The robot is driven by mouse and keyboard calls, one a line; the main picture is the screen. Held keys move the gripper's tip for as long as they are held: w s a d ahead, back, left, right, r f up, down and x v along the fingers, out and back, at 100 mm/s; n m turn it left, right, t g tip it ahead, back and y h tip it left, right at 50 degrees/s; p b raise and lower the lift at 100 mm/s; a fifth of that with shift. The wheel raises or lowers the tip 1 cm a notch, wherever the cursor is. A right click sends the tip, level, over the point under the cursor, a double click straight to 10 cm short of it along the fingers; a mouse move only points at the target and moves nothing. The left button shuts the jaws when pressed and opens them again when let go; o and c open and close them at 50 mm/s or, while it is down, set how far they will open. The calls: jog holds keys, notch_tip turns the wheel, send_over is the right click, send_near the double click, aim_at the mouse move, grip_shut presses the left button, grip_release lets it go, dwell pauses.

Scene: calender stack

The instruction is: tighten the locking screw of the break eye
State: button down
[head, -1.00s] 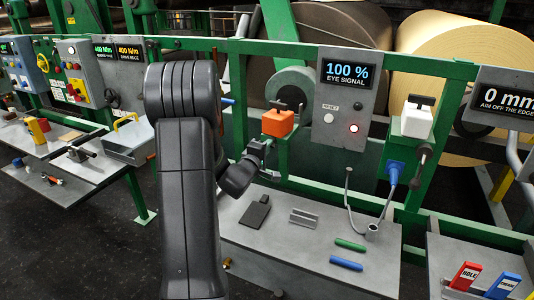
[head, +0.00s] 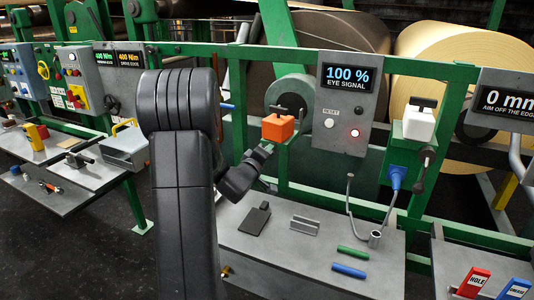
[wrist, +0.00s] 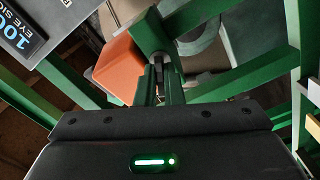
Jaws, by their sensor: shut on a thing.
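The break eye looks to be the orange box (head: 277,128) with a dark T-handle on top, on a green bracket beside the grey sign panel (head: 345,105) reading 100 % EYE SIGNAL. In the wrist view the orange box (wrist: 118,70) is at upper left, next to a green post (wrist: 158,32). My gripper (head: 266,149) reaches up to the lower left side of the box. In the wrist view my gripper (wrist: 161,72) is shut on a small grey part at the post, apparently the locking screw (wrist: 159,62). The fingers hide most of it.
A white box (head: 419,122) with a T-handle stands on a green post at right, a blue plug (head: 397,176) below it. The grey bench (head: 300,262) holds a dark plate (head: 254,219), a metal bracket (head: 304,226), and green and blue rods. Green rails surround my gripper.

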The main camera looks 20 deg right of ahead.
jog(key=shift+f, duration=0.1)
jog(key=c, duration=1.6)
grip_release()
jog(key=shift+o, duration=0.2)
jog(key=shift+a, duration=0.1)
jog(key=b+v, duration=0.1)
jog(key=v, duration=1.2)
jog(key=shift+s+a, duration=0.25)
jog(key=shift+a, duration=0.05)
jog(key=shift+w+d, duration=0.1)
jog(key=p+x, duration=0.1)
jog(key=x, duration=1.2)
jog(key=shift+w+d, duration=0.2)
jog(key=shift+d, duration=0.1)
